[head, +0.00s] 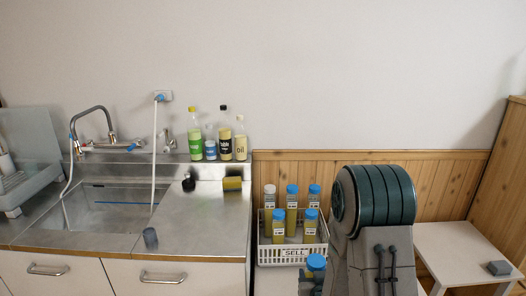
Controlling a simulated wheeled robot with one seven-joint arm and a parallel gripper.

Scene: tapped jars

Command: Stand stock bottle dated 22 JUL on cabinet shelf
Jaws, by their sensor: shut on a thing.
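My gripper (307,281) is low in the head view, partly cut off by the bottom edge and partly hidden by my arm. It is shut on a blue-capped bottle (316,262), of which mostly the cap shows. The bottle is in front of a white crate (264,255) marked SELL. In the crate stand several yellowish bottles with white labels, such as one (291,217) with a blue cap; one (269,198) has a pale cap. The dates are too small to read. No cabinet shelf is clearly in view.
A steel counter (190,230) with a sink (105,215) and tall tap is at left. A white table (455,245) holding a grey block (499,268) is at right, beside wooden panelling.

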